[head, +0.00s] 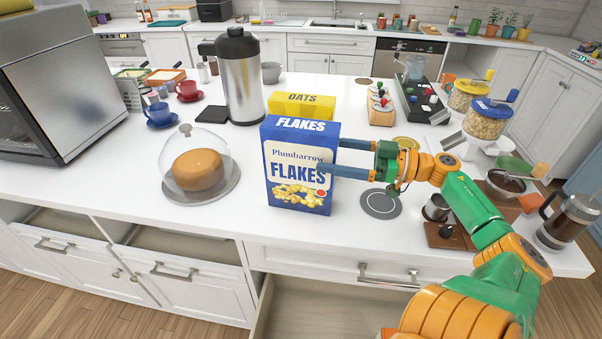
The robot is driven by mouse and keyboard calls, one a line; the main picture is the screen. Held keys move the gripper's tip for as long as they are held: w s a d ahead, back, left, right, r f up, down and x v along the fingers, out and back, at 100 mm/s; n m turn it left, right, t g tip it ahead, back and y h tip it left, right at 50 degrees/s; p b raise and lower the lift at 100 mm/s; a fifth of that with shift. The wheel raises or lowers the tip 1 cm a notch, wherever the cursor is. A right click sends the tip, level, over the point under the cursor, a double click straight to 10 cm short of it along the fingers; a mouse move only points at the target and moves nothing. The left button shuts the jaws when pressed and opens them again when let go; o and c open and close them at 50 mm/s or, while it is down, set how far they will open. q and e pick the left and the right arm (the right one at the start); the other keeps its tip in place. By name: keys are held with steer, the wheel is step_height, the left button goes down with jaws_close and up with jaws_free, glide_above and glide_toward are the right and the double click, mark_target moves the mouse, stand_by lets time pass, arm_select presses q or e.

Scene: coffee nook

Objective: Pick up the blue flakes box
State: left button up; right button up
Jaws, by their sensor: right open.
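The blue flakes box (285,190) stands upright on the white island counter in the head view, its printed front facing me. My right gripper (330,157) comes in from the right, at the box's right side. Its two blue-grey fingers are apart and open. The near finger overlaps the right part of the box's front, and the far finger is by its upper right edge. I cannot tell whether either finger touches the box. My left gripper is not in view.
A yellow oats box (300,105) stands just behind. A glass-domed cake stand (199,170) is left of the box, and a steel dispenser (239,80) behind left. A round grey disc (380,204) lies on the counter below my right gripper. A drawer (330,300) below stands open.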

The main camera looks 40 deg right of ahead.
mark_target(301, 148)
steer(key=x, duration=0.2)
steer(key=p+x, duration=0.1)
steer(key=x, duration=0.1)
steer(key=r+x, duration=0.1)
steer(key=x, duration=0.1)
steer(key=shift+w+a, duration=0.1)
steer(key=shift+a, duration=0.25)
steer(key=shift+w+a+f, duration=0.15)
steer(key=shift+w+f, duration=0.05)
steer(key=shift+w, duration=0.1)
steer(key=shift+s+r, duration=0.1)
jaws_close()
